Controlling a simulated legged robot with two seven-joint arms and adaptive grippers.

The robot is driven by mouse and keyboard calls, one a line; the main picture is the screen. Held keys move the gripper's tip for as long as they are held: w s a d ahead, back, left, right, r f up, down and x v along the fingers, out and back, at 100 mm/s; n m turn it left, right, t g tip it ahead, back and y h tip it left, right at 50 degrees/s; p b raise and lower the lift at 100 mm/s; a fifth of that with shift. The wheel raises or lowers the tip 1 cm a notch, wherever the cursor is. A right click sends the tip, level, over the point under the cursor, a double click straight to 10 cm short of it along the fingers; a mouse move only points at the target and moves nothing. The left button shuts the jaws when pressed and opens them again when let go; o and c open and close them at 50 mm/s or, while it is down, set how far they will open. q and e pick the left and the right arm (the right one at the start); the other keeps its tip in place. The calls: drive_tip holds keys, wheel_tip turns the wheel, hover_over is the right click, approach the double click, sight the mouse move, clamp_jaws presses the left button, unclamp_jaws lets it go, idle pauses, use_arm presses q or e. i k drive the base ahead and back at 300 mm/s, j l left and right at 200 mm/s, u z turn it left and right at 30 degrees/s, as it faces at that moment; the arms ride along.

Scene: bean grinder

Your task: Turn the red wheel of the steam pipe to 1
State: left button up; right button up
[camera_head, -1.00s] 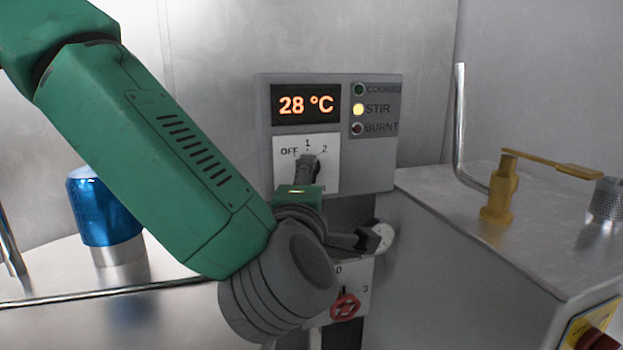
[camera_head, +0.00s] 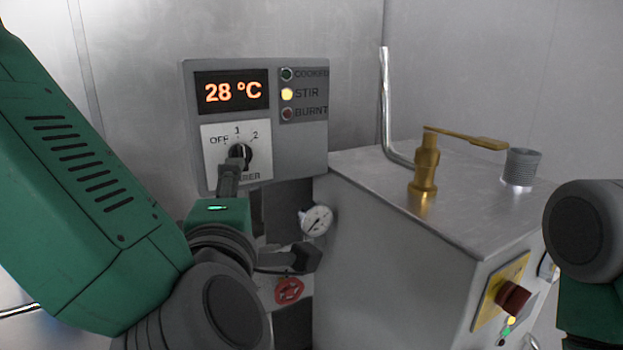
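My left gripper (camera_head: 272,205) is open and empty. One finger points up and overlaps the lower part of the black knob in the picture; contact cannot be told. The other finger reaches right, just above the red wheel and apart from it. My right arm (camera_head: 590,235) shows at the right edge; its gripper is out of view.
The grey panel (camera_head: 320,150) reads 28 °C, with the STIR lamp lit. Its black knob (camera_head: 240,155) has OFF, 1 and 2 marks.

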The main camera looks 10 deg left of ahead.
sight(288, 291)
drive_tip(key=k+l, duration=0.15)
drive_tip(key=k, duration=0.3)
drive_tip(key=k+l, duration=0.15)
drive_tip(key=k, duration=0.35)
